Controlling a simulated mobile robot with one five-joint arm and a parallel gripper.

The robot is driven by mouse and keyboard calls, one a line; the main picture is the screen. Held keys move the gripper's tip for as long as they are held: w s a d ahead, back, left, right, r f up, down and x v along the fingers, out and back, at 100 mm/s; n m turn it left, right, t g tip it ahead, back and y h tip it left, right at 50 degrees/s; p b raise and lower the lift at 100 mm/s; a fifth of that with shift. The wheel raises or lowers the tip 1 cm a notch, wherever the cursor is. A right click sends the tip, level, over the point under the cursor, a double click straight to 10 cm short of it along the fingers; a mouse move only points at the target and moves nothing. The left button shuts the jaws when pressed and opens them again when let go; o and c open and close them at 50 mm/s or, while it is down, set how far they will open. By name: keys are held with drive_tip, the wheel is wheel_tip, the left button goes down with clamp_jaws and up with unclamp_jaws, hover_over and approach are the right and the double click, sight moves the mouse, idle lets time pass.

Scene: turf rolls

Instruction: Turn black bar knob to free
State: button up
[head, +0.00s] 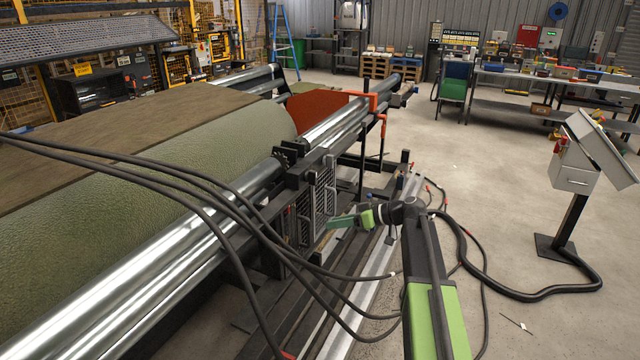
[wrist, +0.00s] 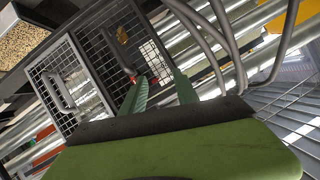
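My gripper (head: 338,221) points left at the mesh guard panels (head: 325,196) on the machine's end in the head view. In the wrist view the two green fingers of my gripper (wrist: 159,74) stand apart with nothing visible between them. A slim dark bar with a red end (wrist: 132,77) lies in front of a mesh panel, just left of the fingertips; it may be the black bar knob, but I cannot tell surely. I cannot tell whether the left finger touches it. The knob cannot be made out in the head view.
Black cables (head: 215,205) hang across the machine's near end, and grey cables (wrist: 215,50) cross close to the fingers. Shiny rollers (head: 190,235) and a green turf roll (head: 180,165) lie left.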

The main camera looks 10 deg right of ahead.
drive_tip(key=w+d+r+n+t+y, duration=0.2)
drive_tip(key=w+d+r+t, duration=0.3)
drive_tip(key=d+r, duration=0.4)
approach(316, 176)
drive_tip(key=shift+y, duration=0.3)
drive_tip(key=x, duration=0.9)
drive_tip(key=shift+w+a+f+b, duration=0.15)
drive_tip(key=shift+w+b, duration=0.2)
clamp_jaws()
